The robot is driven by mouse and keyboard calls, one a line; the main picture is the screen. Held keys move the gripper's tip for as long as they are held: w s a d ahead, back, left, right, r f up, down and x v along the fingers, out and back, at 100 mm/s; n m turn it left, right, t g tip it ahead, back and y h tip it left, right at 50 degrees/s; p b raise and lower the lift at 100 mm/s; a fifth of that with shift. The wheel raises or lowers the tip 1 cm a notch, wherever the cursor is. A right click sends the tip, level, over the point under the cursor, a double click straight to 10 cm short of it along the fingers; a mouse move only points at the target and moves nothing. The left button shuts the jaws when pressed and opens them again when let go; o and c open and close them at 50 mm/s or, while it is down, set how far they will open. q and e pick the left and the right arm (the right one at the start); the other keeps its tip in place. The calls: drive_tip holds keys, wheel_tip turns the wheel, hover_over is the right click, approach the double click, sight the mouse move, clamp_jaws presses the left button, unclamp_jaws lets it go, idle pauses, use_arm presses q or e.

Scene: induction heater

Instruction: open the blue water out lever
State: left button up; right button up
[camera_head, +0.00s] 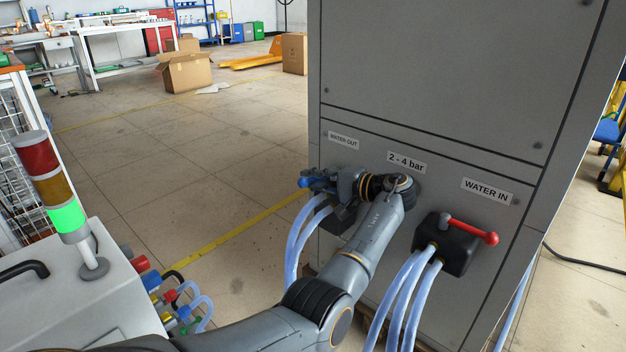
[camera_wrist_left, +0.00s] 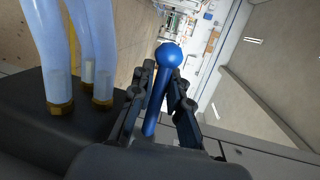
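The blue water out lever (camera_wrist_left: 157,100) has a round ball end and stands between the fingers of my left gripper (camera_wrist_left: 163,76) in the left wrist view. The fingertips close in on both sides of the lever just below the ball. In the head view, the lever's blue ball (camera_head: 304,182) shows at the left of my left gripper (camera_head: 322,181), under the WATER OUT label (camera_head: 343,141). The gripper and wrist hide much of the lever and its black valve block (camera_head: 340,222). My right gripper is in neither view.
The red WATER IN lever (camera_head: 470,231) sits on a black block (camera_head: 447,258) to the right. Pale blue hoses (camera_head: 297,245) hang from the blocks. A grey machine with a signal tower (camera_head: 52,190) stands at the left. Open floor (camera_head: 210,135) lies beyond.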

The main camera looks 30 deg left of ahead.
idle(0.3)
use_arm(q)
drive_tip(key=d+r, duration=0.2)
drive_tip(key=d, duration=0.9)
drive_tip(key=shift+d, duration=0.4)
drive_tip(key=shift+c, duration=0.4)
